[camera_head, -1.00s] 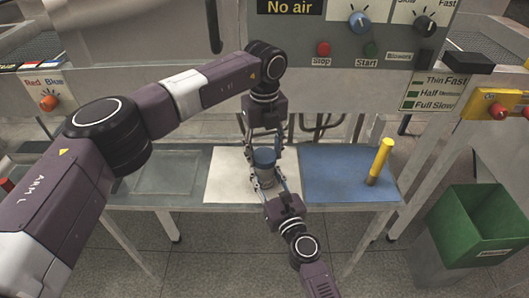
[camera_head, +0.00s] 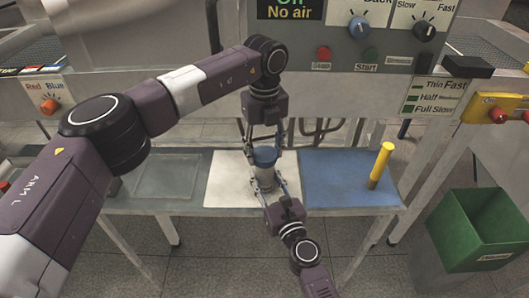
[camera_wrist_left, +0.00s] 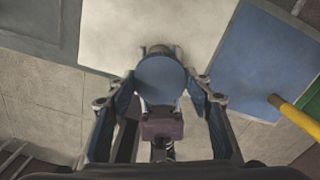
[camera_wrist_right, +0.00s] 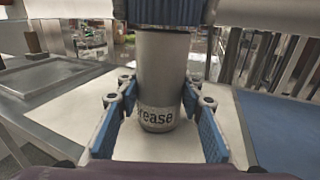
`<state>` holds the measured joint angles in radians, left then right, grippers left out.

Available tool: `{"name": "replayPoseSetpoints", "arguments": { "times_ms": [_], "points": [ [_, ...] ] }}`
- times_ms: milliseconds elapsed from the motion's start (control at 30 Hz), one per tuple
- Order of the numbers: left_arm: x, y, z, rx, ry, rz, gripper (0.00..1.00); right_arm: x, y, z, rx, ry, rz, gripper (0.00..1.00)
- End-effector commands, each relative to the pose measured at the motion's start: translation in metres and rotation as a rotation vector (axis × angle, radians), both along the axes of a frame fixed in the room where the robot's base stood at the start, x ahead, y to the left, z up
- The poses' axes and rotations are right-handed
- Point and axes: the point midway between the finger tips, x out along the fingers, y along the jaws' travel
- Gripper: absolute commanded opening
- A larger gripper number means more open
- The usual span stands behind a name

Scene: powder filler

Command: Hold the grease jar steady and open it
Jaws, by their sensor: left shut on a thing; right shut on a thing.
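The grease jar is a grey cylinder (camera_wrist_right: 162,75) with a label ending in "rease". It stands upright on the white mat (camera_head: 225,180). Its blue lid (camera_wrist_left: 160,78) is on top; I cannot tell whether it is loose. My left gripper (camera_head: 264,150) comes down from above, with its fingers shut on opposite sides of the lid. My right gripper (camera_head: 267,185) comes in from the front, low down, with its blue-padded fingers (camera_wrist_right: 160,100) shut on the jar body. The fingers partly hide the jar in the head view.
A blue mat (camera_head: 335,180) lies on the right, with an upright yellow cylinder (camera_head: 380,165) on it. A grey tray (camera_head: 165,175) lies on the left. A control panel (camera_head: 375,35) rises behind. A green bin (camera_head: 480,235) stands at right.

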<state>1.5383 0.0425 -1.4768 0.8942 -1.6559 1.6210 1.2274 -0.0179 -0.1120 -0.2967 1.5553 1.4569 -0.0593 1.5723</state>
Motion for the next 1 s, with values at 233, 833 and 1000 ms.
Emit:
{"name": "replayPoseSetpoints", "arguments": {
  "times_ms": [233,833,1000],
  "points": [
    [0.000,0.000,0.001,0.000,0.000,0.000,0.17,0.000,0.000,0.000,0.000,-0.001,0.000,0.00],
    [0.000,0.000,0.040,0.000,0.000,0.000,0.17,0.000,0.000,0.000,0.000,-0.001,0.000,0.00],
    [0.000,0.000,0.040,0.000,0.000,0.000,0.17,0.000,0.000,0.000,0.000,-0.001,0.000,0.53]
  ]
}}
